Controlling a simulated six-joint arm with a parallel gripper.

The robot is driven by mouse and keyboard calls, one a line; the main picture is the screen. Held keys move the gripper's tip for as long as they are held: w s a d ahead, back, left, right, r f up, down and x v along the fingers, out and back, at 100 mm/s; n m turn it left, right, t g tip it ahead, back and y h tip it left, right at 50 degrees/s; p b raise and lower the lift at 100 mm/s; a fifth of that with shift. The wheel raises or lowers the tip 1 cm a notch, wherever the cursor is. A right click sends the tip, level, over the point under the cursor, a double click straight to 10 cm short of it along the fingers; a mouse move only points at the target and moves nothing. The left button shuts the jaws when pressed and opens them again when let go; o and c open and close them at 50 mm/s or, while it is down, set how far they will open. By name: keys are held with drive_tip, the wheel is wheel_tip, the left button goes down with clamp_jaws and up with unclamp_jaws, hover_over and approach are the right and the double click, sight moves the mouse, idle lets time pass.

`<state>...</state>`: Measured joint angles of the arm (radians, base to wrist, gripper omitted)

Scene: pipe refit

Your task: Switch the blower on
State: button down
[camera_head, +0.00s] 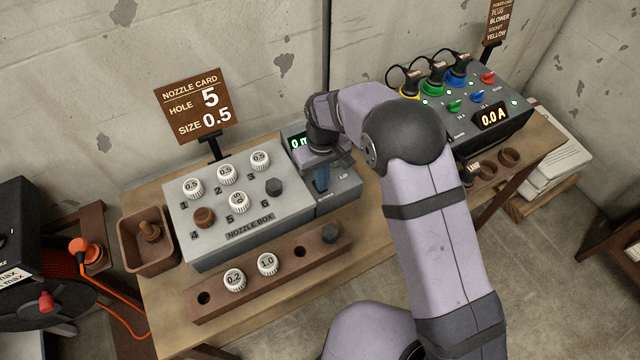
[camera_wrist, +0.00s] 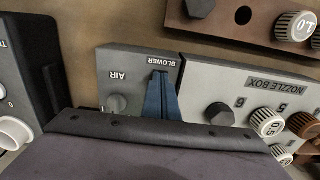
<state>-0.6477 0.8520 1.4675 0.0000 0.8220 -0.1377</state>
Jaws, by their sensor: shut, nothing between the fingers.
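The grey blower box (camera_head: 345,190) stands against the right end of the nozzle box, with its green display (camera_head: 297,142) partly hidden and starting with 0. In the wrist view, the blower panel (camera_wrist: 138,66) carries the words BLOWER and AIR upside down, with a round grey knob (camera_wrist: 117,103) by AIR. My gripper (camera_head: 321,188) points down at this panel; its blue fingers also show in the wrist view (camera_wrist: 160,82). They are shut and empty, with their tips next to the BLOWER label. The blower switch is not visible; the fingers and gripper body cover part of the panel. Contact cannot be told.
The nozzle box (camera_head: 290,222) with several white nozzles is at left, with a nozzle rack (camera_head: 215,302) in front and a brown bin (camera_head: 130,250) beside it. The power box (camera_head: 460,125) with coloured plugs reads 0.0 A. My arm crosses the bench between them.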

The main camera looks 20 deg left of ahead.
drive_tip(key=shift+s+f, duration=0.1)
drive_tip(key=shift+f, duration=0.25)
drive_tip(key=shift+r, duration=0.15)
drive_tip(key=shift+r+p, duration=0.3)
drive_tip(key=shift+r, duration=0.1)
drive_tip(key=shift+r+p, duration=2.1)
drive_tip(key=shift+r, duration=0.85)
